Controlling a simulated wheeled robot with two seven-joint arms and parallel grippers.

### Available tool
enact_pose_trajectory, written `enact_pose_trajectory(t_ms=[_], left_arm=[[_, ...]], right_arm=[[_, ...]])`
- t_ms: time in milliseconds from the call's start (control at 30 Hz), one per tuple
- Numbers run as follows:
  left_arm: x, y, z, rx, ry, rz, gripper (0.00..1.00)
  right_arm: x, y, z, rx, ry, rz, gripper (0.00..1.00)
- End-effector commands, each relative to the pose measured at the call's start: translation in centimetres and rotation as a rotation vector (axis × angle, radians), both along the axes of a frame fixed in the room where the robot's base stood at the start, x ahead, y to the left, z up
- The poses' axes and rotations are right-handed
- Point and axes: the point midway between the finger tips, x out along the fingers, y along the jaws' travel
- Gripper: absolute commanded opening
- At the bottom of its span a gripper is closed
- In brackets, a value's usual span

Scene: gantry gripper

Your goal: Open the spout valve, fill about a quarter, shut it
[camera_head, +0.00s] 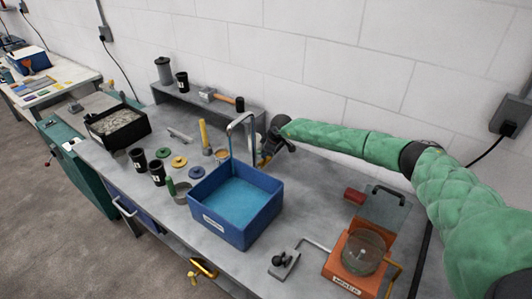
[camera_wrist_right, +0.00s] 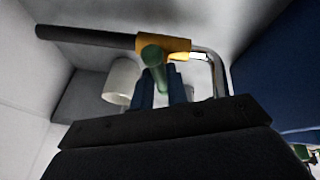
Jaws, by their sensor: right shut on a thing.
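The silver spout (camera_head: 232,128) rises behind the blue basin (camera_head: 208,212) and hooks over it. My right gripper (camera_head: 268,155) is at the spout's base, just behind the basin. In the wrist view its blue fingers (camera_wrist_right: 161,88) are shut on the green valve handle (camera_wrist_right: 153,58), which is seen nearly end-on. The yellow valve body (camera_wrist_right: 178,45) sits beside the silver pipe (camera_wrist_right: 217,72). My left gripper is not in view.
Dark cups (camera_head: 157,173) and small discs lie left of the basin.

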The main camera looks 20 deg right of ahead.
Motion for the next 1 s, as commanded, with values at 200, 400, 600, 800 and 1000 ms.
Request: enact_pose_trajectory(t_ms=[200, 400, 600, 800, 1000], left_arm=[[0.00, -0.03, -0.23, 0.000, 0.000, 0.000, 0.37], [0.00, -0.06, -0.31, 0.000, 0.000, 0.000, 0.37], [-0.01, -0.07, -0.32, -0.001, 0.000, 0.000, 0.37], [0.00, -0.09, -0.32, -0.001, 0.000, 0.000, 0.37], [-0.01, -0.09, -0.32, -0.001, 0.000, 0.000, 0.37]], right_arm=[[0.00, 0.02, 0.01, 0.000, -0.001, -0.116, 0.00], [0.00, -0.04, 0.03, -0.001, 0.000, -0.174, 0.00], [0.03, -0.03, 0.09, 0.000, 0.000, -0.193, 0.00], [0.04, -0.06, 0.10, -0.001, -0.001, -0.194, 0.00], [0.03, -0.06, 0.10, -0.001, -0.001, -0.194, 0.29]])
